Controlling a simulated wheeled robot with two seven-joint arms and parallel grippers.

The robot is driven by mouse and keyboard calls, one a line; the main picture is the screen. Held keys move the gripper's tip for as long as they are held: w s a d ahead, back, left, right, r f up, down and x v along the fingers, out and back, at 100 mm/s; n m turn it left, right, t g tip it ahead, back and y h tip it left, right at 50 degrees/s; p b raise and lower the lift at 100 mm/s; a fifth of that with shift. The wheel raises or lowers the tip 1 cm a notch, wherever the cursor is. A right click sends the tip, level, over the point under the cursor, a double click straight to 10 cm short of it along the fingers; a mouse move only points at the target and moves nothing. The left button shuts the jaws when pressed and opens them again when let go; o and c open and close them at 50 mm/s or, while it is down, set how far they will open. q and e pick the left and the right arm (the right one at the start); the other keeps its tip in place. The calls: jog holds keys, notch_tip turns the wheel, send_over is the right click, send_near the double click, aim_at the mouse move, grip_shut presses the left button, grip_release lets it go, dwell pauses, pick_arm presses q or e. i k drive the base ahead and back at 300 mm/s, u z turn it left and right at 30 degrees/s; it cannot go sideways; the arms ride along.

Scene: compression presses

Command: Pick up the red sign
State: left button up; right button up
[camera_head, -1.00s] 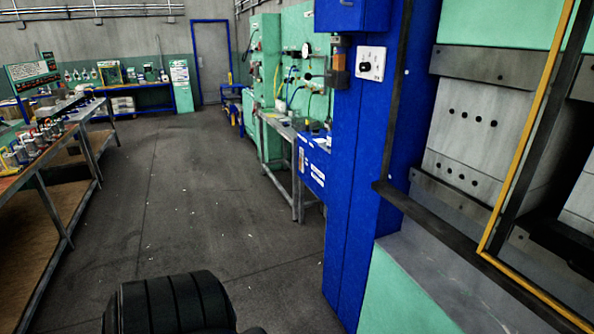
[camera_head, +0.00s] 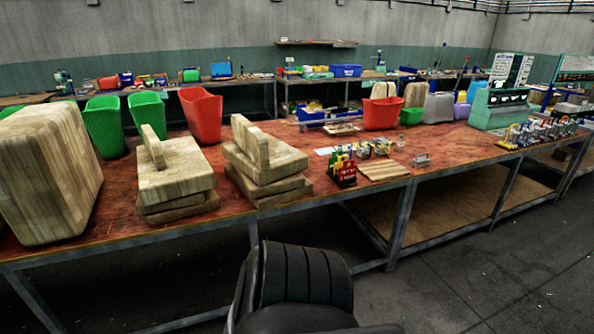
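I cannot make out a red sign for certain in this view. A long workbench with a reddish top (camera_head: 125,232) crosses the view. On it stand a tall red bin (camera_head: 202,115), another red bin (camera_head: 381,113), and a small red, yellow and black item (camera_head: 343,170) near the front edge. The small item's details are too small to tell. Neither of my grippers is in view.
Stacked wooden blocks (camera_head: 175,180) and more wooden blocks (camera_head: 266,165) sit on the bench, with a large wooden block (camera_head: 48,175) at the left. Green bins (camera_head: 104,126) stand behind. Open dark floor (camera_head: 470,265) lies at the lower right, in front of the bench.

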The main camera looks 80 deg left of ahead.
aim_at(346, 172)
jog(key=u, duration=2.1)
jog(key=i, duration=1.05)
jog(key=u, duration=0.1)
